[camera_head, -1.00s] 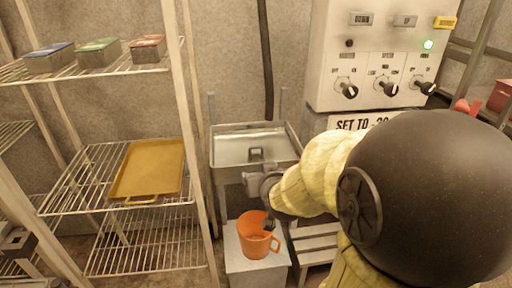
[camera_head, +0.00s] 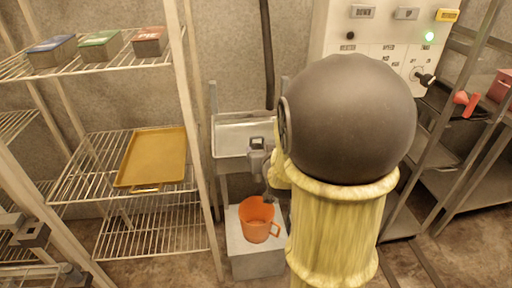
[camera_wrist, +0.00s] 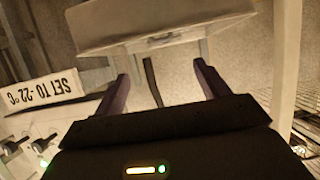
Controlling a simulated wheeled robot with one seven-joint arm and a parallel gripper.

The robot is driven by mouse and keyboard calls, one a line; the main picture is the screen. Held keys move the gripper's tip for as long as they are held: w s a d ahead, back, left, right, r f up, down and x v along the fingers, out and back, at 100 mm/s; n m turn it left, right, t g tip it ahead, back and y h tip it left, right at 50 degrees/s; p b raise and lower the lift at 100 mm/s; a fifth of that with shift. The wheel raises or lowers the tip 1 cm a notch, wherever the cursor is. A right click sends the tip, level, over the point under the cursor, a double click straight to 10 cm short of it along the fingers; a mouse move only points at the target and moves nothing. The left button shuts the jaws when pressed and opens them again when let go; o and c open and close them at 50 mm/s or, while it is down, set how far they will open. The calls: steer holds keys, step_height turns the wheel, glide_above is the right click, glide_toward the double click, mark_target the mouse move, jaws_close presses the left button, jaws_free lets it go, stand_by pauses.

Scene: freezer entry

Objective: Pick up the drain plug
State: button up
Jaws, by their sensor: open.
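The drain plug appears to be the small dark piece with a squared handle (camera_head: 257,142) at the grey sink basin (camera_head: 231,140) in the head view. My gripper (camera_head: 257,160) is at the front of the basin, just below that piece in the picture; I cannot tell whether they touch. In the wrist view, which is upside down, my gripper (camera_wrist: 162,85) is open with its two fingers apart and nothing clearly held between them. The sink (camera_wrist: 165,22) fills the top of that view. I cannot make out the plug there for sure.
An orange mug (camera_head: 257,221) stands on a grey block (camera_head: 250,259) below the sink. A wire shelf with a tan tray (camera_head: 153,158) and several tins is on the left. A control panel (camera_head: 375,28) is behind my arm. A dark hose (camera_head: 266,60) runs down the wall.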

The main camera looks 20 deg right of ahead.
steer(key=shift+p+x, duration=4.5)
steer(key=shift+p, duration=0.7)
steer(key=shift+w+f, duration=0.1)
steer(key=shift+f, duration=0.05)
steer(key=p+x, duration=0.1)
steer(key=x, duration=0.4)
steer(key=shift+a+f, duration=0.15)
steer(key=shift+f, duration=0.05)
steer(key=c, duration=1.4)
steer(key=shift+r, duration=0.2)
